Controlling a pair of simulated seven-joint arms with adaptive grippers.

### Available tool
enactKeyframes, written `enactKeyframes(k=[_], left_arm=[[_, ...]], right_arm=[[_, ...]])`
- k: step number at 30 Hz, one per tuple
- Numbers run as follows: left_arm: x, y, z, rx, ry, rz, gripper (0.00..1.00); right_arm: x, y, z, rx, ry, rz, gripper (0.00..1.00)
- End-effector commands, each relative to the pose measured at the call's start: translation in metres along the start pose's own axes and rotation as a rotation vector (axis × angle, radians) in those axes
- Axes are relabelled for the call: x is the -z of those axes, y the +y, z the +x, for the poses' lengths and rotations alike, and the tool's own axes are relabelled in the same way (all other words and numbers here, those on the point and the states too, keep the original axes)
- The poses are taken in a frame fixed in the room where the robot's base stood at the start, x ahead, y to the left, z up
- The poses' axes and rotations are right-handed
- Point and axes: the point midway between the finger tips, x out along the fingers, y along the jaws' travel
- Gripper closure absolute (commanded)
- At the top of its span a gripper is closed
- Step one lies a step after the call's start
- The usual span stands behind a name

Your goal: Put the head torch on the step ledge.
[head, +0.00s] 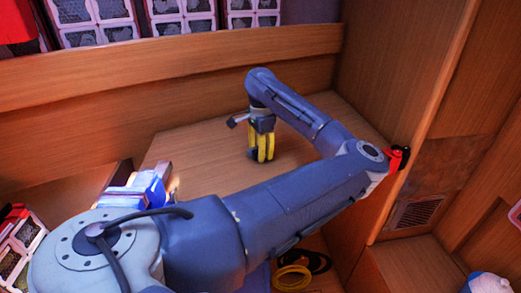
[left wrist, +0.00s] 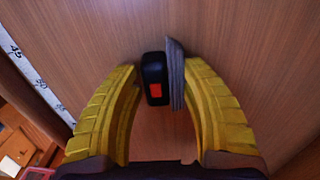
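The head torch (left wrist: 155,80), a black housing with a red panel, and its grey band (left wrist: 175,75) show in the left wrist view over a wooden surface. My left gripper (left wrist: 161,70), with yellow ribbed fingers, is open around it, one finger on each side. A gap shows by the left finger; the band is close to the right one, and I cannot tell if they touch. In the head view my left gripper (head: 262,155) points down at the wooden bench top (head: 205,160); the torch cannot be made out there. I cannot tell which surface is the step ledge. My right gripper is out of view.
A blue and white object (head: 148,186) is at the bench's left end. A red item (head: 397,158) is by the right wooden panel, near my arm's elbow. Yellow and black coils (head: 292,278) lie below. A white marked strip (left wrist: 35,80) runs along the left wrist view.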

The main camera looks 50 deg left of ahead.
Motion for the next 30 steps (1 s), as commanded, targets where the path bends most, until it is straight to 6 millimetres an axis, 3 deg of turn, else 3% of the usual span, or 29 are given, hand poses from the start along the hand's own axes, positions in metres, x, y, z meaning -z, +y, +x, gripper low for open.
enactKeyframes(k=[14, 30], left_arm=[[0.001, -0.001, -0.010, 0.001, 0.004, 0.000, 0.49], [0.001, 0.000, -0.097, 0.001, 0.003, 0.001, 0.49]], right_arm=[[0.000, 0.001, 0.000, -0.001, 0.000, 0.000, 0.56], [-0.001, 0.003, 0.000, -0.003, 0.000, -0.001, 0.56]])
